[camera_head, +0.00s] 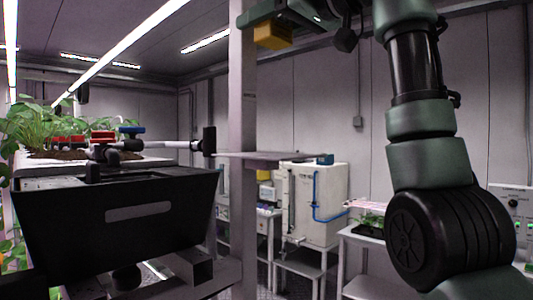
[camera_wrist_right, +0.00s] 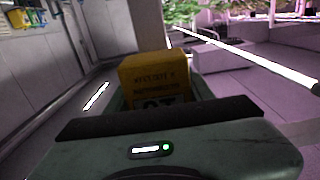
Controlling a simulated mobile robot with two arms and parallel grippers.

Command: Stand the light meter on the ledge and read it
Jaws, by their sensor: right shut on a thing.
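A yellow boxy device, which looks like the light meter (camera_head: 273,37), is held high at the top of the head view. My right gripper (camera_head: 268,19) is shut on it, well above the floor. In the right wrist view the yellow meter (camera_wrist_right: 155,72) shows dark lettering and a darker lower part with pale marks. Any reading is too small to make out. A thin flat ledge (camera_head: 268,155) sticks out beside the upright post, lower than the meter and apart from it. My left gripper is not in view.
A black bin (camera_head: 190,205) fills the lower left, with a plant tray (camera_head: 140,153) and red and blue valves (camera_head: 103,137) behind it. The post (camera_head: 242,90) stands near the meter. A white cabinet (camera_head: 305,205) and a bench (camera_head: 365,238) stand farther back.

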